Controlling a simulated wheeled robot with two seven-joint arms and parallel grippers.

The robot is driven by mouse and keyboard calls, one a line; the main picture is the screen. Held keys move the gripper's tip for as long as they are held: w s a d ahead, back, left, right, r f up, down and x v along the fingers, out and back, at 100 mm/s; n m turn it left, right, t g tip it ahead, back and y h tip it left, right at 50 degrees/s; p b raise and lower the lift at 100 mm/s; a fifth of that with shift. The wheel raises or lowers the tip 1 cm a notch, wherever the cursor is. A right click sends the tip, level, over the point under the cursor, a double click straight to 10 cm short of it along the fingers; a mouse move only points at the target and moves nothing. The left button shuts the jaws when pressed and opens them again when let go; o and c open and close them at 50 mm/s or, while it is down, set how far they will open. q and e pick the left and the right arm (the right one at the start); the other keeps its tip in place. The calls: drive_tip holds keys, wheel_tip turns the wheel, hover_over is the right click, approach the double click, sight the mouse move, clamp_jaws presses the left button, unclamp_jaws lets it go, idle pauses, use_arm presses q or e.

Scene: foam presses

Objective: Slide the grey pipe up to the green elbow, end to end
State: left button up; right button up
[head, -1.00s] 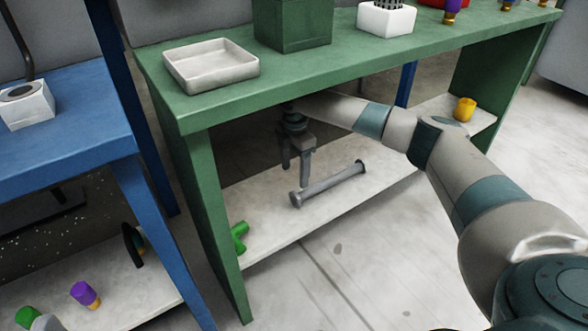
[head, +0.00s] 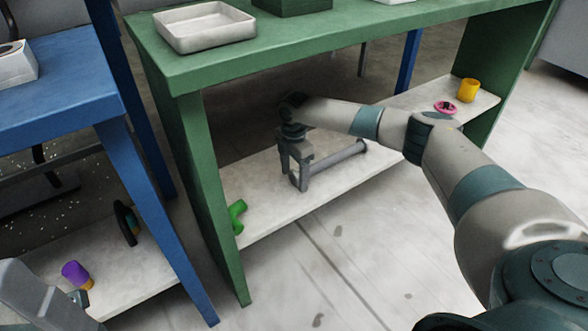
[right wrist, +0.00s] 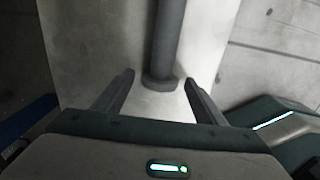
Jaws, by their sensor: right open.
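The grey pipe (head: 338,160) lies on the pale lower shelf of the green bench, with a flange at its far end. Its near end is partly hidden by my right gripper (head: 298,180). The green elbow (head: 237,214) lies on the same shelf, to the left, partly hidden by the bench leg. A gap separates pipe and elbow. In the right wrist view my right gripper (right wrist: 158,85) is open, one finger on each side of the pipe's flanged end (right wrist: 160,82), with clear space on both sides. My left gripper does not show.
The pale shelf (head: 275,205) is bare between elbow and pipe. A yellow cup (head: 467,90) and a pink ring (head: 445,107) sit at the shelf's right end. A blue table (head: 70,100) stands left.

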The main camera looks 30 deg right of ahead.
drive_tip(key=shift+f, duration=0.5)
clamp_jaws()
drive_tip(key=c, duration=1.6)
unclamp_jaws()
drive_tip(key=shift+c, duration=0.2)
drive_tip(key=shift+a, duration=0.1)
